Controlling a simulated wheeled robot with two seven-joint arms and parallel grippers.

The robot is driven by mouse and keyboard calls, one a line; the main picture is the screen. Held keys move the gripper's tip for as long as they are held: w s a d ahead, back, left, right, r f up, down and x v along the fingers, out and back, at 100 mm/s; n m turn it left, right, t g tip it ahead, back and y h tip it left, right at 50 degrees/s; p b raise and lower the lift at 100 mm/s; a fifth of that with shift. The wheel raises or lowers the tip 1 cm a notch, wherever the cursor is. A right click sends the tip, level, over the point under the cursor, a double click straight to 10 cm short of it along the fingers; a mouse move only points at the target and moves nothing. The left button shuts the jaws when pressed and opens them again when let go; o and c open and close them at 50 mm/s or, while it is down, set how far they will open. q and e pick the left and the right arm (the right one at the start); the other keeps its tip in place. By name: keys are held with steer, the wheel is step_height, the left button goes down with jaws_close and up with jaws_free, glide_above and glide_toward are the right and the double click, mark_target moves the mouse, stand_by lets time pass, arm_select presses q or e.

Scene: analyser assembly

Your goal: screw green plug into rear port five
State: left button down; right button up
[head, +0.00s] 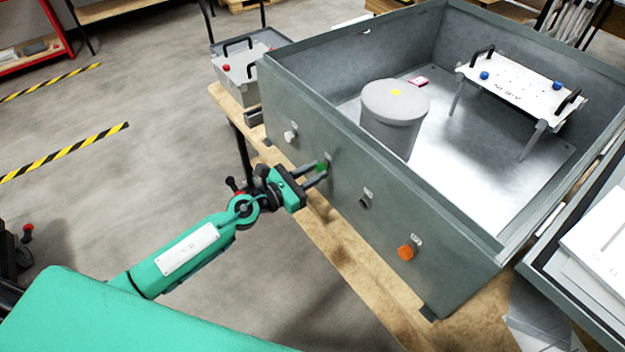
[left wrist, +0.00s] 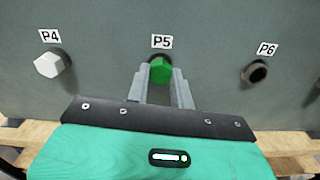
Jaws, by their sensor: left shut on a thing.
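The green plug (head: 321,166) is between the fingers of my left gripper (head: 322,171), up against the wall of the grey metal box (head: 345,215). In the left wrist view the green plug (left wrist: 159,71) sits at the port right under the P5 label (left wrist: 161,41). My left gripper (left wrist: 160,80) is shut on it, with a finger on each side. The port opening itself is hidden behind the plug, so I cannot tell how deep it sits. My right gripper is not in view.
Port P4 holds a white plug (left wrist: 49,65). An orange plug (head: 406,253) is further right on the same wall. A grey cylinder (head: 396,135) and a white bracketed plate (head: 520,85) stand inside the box. The wooden bench edge (head: 330,240) runs below.

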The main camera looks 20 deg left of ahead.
arm_select(q)
steer(key=m, duration=0.5)
steer(key=shift+r, duration=0.1)
steer(key=c, duration=1.3)
jaws_free()
steer(key=shift+c, duration=0.2)
